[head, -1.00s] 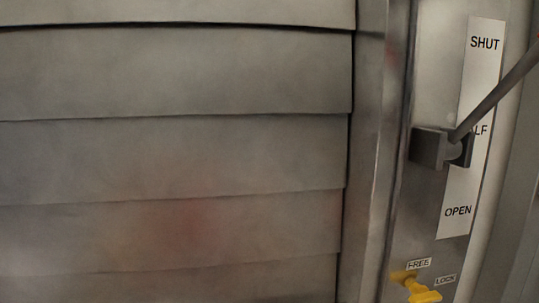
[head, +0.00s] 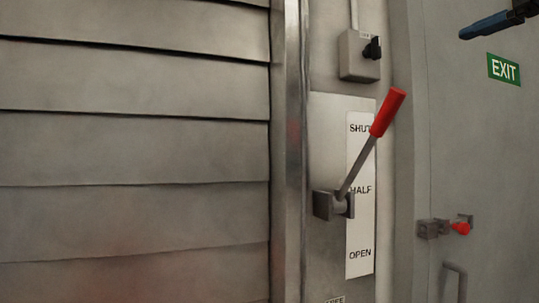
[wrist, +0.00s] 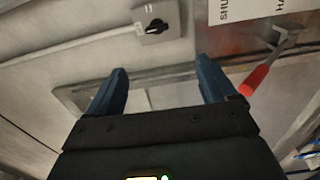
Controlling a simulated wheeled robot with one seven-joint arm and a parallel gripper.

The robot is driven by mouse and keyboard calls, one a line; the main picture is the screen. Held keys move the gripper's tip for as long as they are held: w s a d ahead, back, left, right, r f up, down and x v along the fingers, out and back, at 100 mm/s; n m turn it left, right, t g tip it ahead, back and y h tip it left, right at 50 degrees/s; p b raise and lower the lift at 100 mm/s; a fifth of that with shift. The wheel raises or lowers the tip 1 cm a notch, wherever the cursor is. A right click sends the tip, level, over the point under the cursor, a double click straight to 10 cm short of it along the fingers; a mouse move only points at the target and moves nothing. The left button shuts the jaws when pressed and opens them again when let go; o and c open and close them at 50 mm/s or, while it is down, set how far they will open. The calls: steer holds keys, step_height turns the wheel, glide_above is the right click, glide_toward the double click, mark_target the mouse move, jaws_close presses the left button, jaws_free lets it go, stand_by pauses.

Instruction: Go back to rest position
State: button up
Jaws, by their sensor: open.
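My gripper (wrist: 162,88) is open and empty in the wrist view, its two blue fingers spread wide apart. In the head view part of a blue finger (head: 487,25) shows at the top right corner. The lever with the red handle (head: 388,113) stands on a metal plate labelled SHUT, HALF and OPEN, and it tilts up and to the right. The red handle also shows in the wrist view (wrist: 254,80), to the right of my gripper and apart from it.
Wide grey louvre slats (head: 130,145) fill the left side. A switch box (head: 359,57) with a black knob is above the lever plate. At the right are a green EXIT sign (head: 503,69), a red-tipped latch (head: 460,228) and a door handle (head: 455,280).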

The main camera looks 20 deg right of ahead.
steer(key=w+d+f+m+t, duration=0.1)
steer(key=w+f+m, duration=0.45)
steer(key=f, duration=0.75)
steer(key=w+f+m+t, duration=0.1)
steer(key=w+f+m, duration=0.4)
steer(key=f, duration=0.7)
steer(key=s+a+f+m+g+h, duration=0.1)
steer(key=a+f+m, duration=0.25)
steer(key=f, duration=0.85)
steer(key=s+a+f+m+h, duration=0.15)
steer(key=a+f, duration=0.35)
steer(key=f, duration=0.8)
steer(key=s+a+f+m+g, duration=0.1)
steer(key=s+a+f+m, duration=0.1)
steer(key=s+a+f, duration=0.45)
steer(key=s+a+f+m+g, duration=0.2)
steer(key=s+a+f, duration=0.1)
steer(key=s+f, duration=0.6)
steer(key=s+a, duration=0.3)
steer(key=s, duration=0.8)
steer(key=s+a+f+n+g+y, duration=0.1)
steer(key=s+a, duration=0.2)
steer(key=s, duration=0.9)
steer(key=shift+a+f, duration=0.2)
steer(key=shift+a, duration=0.05)
steer(key=shift+s+y, duration=0.1)
steer(key=shift+y, duration=0.15)
